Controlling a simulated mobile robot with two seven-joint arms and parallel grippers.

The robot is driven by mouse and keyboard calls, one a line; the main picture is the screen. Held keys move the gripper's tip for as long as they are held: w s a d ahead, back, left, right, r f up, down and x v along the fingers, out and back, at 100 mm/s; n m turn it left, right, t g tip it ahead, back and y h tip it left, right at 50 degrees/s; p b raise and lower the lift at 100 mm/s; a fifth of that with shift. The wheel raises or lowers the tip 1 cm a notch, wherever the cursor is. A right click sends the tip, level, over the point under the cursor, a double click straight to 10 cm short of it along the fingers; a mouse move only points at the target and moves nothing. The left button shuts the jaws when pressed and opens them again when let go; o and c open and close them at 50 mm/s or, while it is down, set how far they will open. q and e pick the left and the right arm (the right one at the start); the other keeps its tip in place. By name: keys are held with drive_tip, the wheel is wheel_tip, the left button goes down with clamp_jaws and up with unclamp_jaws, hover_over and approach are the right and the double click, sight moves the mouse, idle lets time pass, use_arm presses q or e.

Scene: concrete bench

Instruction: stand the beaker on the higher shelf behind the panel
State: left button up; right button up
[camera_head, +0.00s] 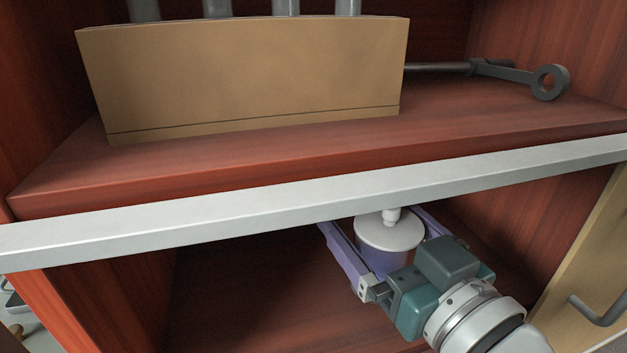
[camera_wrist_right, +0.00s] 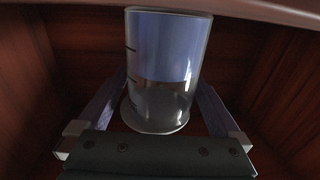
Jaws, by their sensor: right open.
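The clear beaker (camera_wrist_right: 160,60), with dark graduation marks and a blue tint in its upper part, stands between my right gripper's fingers in the wrist view. In the head view a blue-purple body (camera_head: 385,263) under a pale disc with a knob (camera_head: 390,232) shows there; I cannot tell if the disc belongs to the beaker. My right gripper (camera_head: 385,232) is open around it in the lower compartment, its purple fingers on either side. Contact is not clear. The higher shelf (camera_head: 300,150) carries a broad tan panel (camera_head: 240,75), which hides what is behind it. My left gripper is not in view.
A pale metal bar (camera_head: 200,222) crosses the front just below the higher shelf's edge, above my right gripper. Grey posts (camera_head: 285,7) rise behind the panel. A dark ring-ended tool (camera_head: 515,75) lies right of it. A tan door with a handle (camera_head: 598,312) stands at right.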

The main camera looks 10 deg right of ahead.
drive_tip(key=shift+r, duration=0.3)
drive_tip(key=s+d+p, duration=0.2)
drive_tip(key=s+p, duration=0.4)
drive_tip(key=s, duration=0.6)
drive_tip(key=d+g+h, duration=0.1)
drive_tip(key=w+d+f+g+h, duration=0.1)
drive_tip(key=g, duration=0.1)
drive_tip(key=w+d+f+m+g+h, duration=0.1)
drive_tip(key=shift+w+d+f, duration=0.15)
drive_tip(key=shift+d, duration=0.25)
drive_tip(key=s+a+r+n+g, duration=0.1)
drive_tip(key=s+g, duration=0.9)
drive_tip(key=s, duration=0.2)
drive_tip(key=shift+a, duration=0.15)
drive_tip(key=shift+s+r, duration=0.1)
drive_tip(key=shift+r, duration=0.05)
